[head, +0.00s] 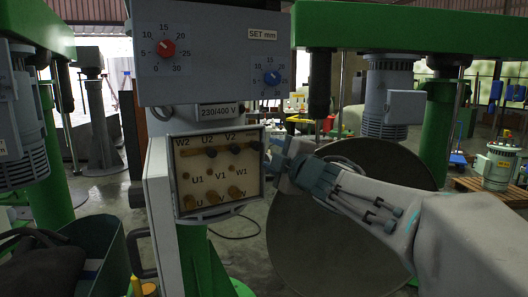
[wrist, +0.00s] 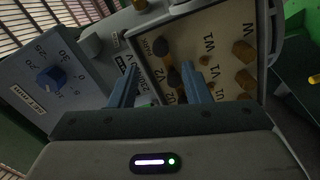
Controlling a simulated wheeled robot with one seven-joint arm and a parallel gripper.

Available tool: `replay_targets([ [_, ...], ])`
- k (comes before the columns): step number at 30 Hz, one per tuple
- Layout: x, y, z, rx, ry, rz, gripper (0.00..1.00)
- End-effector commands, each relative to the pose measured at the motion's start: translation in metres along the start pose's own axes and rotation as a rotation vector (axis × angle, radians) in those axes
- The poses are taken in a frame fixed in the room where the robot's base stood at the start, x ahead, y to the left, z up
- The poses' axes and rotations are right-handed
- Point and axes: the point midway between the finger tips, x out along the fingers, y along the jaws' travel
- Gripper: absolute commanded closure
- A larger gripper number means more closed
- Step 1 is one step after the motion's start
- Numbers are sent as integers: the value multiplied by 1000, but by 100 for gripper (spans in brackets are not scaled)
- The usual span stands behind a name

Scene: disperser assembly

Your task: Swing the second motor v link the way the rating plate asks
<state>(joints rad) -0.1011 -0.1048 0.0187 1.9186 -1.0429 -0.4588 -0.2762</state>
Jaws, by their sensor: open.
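The motor terminal board (head: 218,189) is a cream panel in a grey frame, marked W2, U2, V2 on top, then U1, V1, W1, then U, V, W. Brass link bars with dark knobs (head: 211,152) lie along the top row; they also show in the wrist view (wrist: 173,78). I cannot tell which knob belongs to the second link. The rating plate (head: 218,110) above reads 230/400 V. My gripper (head: 277,150) is at the board's right edge. In the wrist view its fingers (wrist: 160,72) are apart, with the upper-row links between and beyond them. Contact is unclear.
A grey box with a red dial (head: 166,48) and a blue dial (head: 271,78), marked SET mm, sits above the board. Brass terminals (head: 236,192) project from the lower row. A large grey disc (head: 340,240) stands behind my arm. A green bin (head: 100,250) is at lower left.

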Motion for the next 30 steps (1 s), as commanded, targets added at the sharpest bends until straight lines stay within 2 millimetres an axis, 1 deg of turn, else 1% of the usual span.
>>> replay_targets([
  [1,-11,1,0,-1,-2,3,57],
  [3,-24,1,0,-1,-1,2,57],
  [9,-48,1,0,0,-2,2,57],
  [15,-57,0,0,-1,0,1,57],
  [26,-57,0,0,0,-1,0,57],
  [29,-64,-6,18,74,-91,4,57],
  [30,-70,-10,30,124,-150,6,57],
])
